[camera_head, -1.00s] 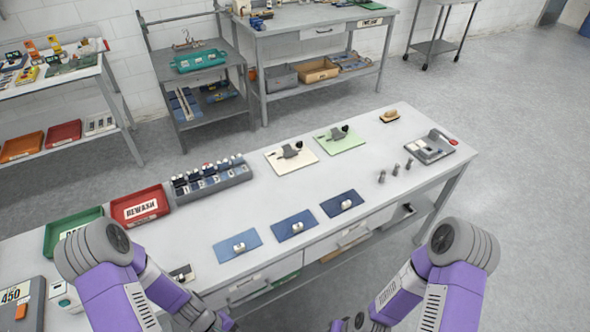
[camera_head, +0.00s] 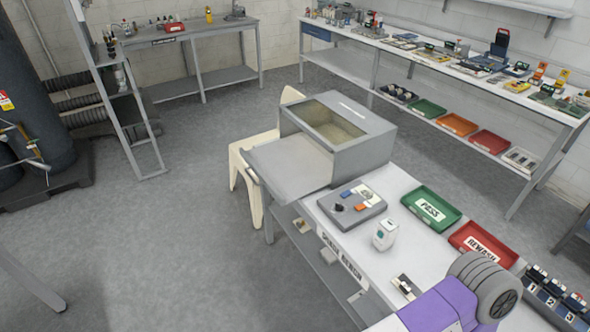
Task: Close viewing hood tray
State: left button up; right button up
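The viewing hood (camera_head: 372,152) is a grey box with a brownish window in its sloping top. It stands at the far left end of the workbench. Its tray (camera_head: 288,168), a flat grey panel, sticks out from the hood's left side, so it is pulled out. A low rim shows along the tray's edge. Neither gripper is in view. Only a purple and grey part of my arm shows at the lower right, well apart from the hood.
A control box (camera_head: 352,204) with buttons and a white device (camera_head: 385,234) stand near the hood. Green PASS (camera_head: 452,197) and red REWASH (camera_head: 462,238) trays lie behind them. A cream chair (camera_head: 242,166) stands close beyond the tray. Floor at the left is open.

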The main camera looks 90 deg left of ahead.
aim_at(290, 168)
jog(key=u, duration=3.15)
jog(key=i, duration=1)
jog(key=z, duration=0.3)
